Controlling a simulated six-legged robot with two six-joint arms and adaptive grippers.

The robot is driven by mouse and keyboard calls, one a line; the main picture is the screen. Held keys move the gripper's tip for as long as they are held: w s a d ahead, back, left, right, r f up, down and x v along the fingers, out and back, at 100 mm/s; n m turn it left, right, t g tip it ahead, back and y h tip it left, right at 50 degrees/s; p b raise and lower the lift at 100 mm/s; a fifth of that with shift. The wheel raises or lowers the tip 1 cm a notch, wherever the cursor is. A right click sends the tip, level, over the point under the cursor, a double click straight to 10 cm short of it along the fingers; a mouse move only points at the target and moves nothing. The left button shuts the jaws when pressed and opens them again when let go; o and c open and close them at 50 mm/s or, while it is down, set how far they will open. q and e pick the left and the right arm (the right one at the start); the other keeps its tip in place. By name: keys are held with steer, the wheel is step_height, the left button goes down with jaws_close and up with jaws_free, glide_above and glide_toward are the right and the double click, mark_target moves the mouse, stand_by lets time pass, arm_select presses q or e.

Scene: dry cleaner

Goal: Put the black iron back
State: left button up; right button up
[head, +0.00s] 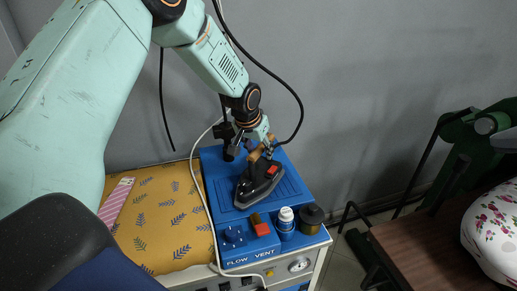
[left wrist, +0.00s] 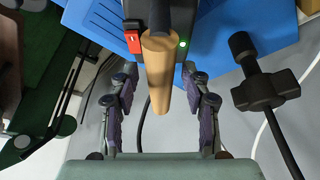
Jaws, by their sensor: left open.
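The black iron (head: 258,187) rests on the blue top of the steam station (head: 216,172), its pointed end toward the lower left. Its wooden handle (left wrist: 158,75) shows in the left wrist view, with a red switch beside it. My left gripper (head: 262,148) is at the rear end of the handle. In the left wrist view its two purple-padded fingers (left wrist: 161,108) stand apart, one on each side of the handle's end, with visible gaps. My right gripper is not in view.
A yellow patterned cloth (head: 158,222) lies left. A wooden-topped table (head: 437,250) and green machine (head: 480,150) are right. A pale cord runs along the station's left side.

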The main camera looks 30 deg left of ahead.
arm_select(q)
steer(key=shift+s+d+r, duration=0.15)
steer(key=shift+r, duration=0.25)
steer(key=v, duration=1.1)
steer(key=shift+s, duration=0.15)
steer(key=shift+r, duration=0.1)
